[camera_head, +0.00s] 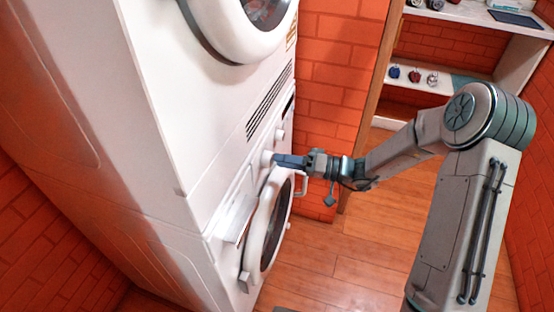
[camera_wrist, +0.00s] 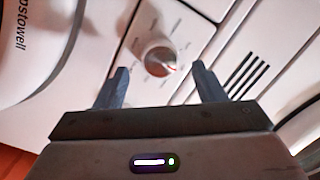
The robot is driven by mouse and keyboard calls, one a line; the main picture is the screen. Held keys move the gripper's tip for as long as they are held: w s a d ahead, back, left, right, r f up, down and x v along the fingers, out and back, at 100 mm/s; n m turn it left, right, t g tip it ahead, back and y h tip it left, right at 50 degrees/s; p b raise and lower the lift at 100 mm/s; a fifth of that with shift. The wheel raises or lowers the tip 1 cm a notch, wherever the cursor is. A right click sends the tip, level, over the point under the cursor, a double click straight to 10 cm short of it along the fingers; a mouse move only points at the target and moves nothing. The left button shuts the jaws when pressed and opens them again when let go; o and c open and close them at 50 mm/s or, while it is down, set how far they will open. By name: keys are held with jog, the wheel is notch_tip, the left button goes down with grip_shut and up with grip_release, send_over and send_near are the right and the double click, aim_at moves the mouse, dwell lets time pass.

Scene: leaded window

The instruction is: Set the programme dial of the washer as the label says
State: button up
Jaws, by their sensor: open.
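The washer (camera_head: 232,245) is the lower white machine, with its round door (camera_head: 267,225) facing right in the head view. Its programme dial (camera_wrist: 158,56) is a round white knob with a red mark at its lower right in the wrist view. Small printed marks ring the dial, too small to read. My gripper (camera_wrist: 161,84) is open, its two dark fingers on either side of the dial and a little below it in the picture. Whether they touch it I cannot tell. In the head view my gripper (camera_head: 276,160) is at the washer's control panel. No readable label with a setting shows.
A second white machine (camera_head: 165,90) with a round door is stacked on top. A vent grille (camera_wrist: 246,74) is right of the dial in the wrist view. Shelves (camera_head: 455,80) with small objects stand at the back right. Wooden floor (camera_head: 385,225) is clear beside the machines.

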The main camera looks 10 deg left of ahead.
jog(key=shift+a, duration=1.2)
jog(key=c, duration=1)
